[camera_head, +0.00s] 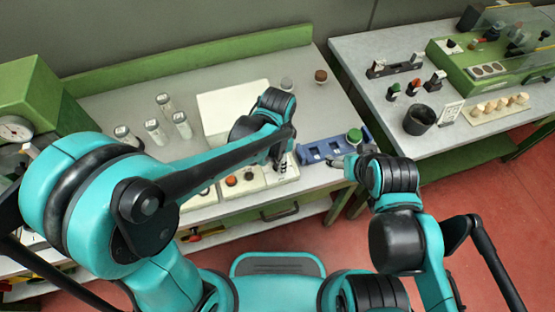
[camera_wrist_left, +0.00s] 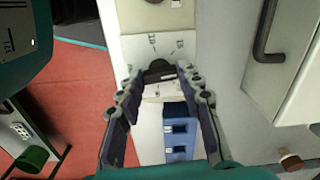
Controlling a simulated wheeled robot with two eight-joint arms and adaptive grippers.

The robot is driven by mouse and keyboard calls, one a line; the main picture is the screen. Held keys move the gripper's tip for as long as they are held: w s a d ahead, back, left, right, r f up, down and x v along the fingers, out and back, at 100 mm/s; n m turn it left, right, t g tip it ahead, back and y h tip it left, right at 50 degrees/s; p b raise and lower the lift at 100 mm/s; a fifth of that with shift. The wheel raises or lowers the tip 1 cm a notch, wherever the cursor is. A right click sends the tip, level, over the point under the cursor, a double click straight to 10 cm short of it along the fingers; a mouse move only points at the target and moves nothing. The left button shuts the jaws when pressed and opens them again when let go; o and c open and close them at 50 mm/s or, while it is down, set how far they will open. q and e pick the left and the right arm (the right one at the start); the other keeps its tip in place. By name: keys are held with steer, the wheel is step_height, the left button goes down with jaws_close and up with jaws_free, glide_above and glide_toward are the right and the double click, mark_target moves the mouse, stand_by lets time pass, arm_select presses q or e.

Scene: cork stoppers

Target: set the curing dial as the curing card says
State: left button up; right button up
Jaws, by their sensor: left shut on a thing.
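The curing dial is a dark knob (camera_wrist_left: 159,72) on a pale panel (camera_wrist_left: 146,48) with small tick labels around it, in the left wrist view. My left gripper (camera_wrist_left: 160,78) has its fingertips on both sides of the knob and is shut on it. In the head view, my left gripper (camera_head: 281,160) points down at the right end of the control box (camera_head: 250,184), and its fingers hide most of the dial. My right gripper (camera_head: 345,162) is beside the blue rack; its finger gap is unclear. A small white card (camera_head: 451,112) stands on the right table, its marks too small to read.
A blue rack (camera_head: 318,150) with a green-topped piece (camera_head: 354,136) is right of the control box. Several clear jars (camera_head: 181,124) stand at left. A black cup (camera_head: 419,120) and a row of corks (camera_head: 500,105) are on the right table. A gap separates the tables.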

arm_select(q)
steer(key=n, duration=0.4)
steer(key=shift+n, duration=2)
steer(key=o, duration=1.2)
steer(key=shift+c, duration=0.2)
step_height(320, 180, up, 12)
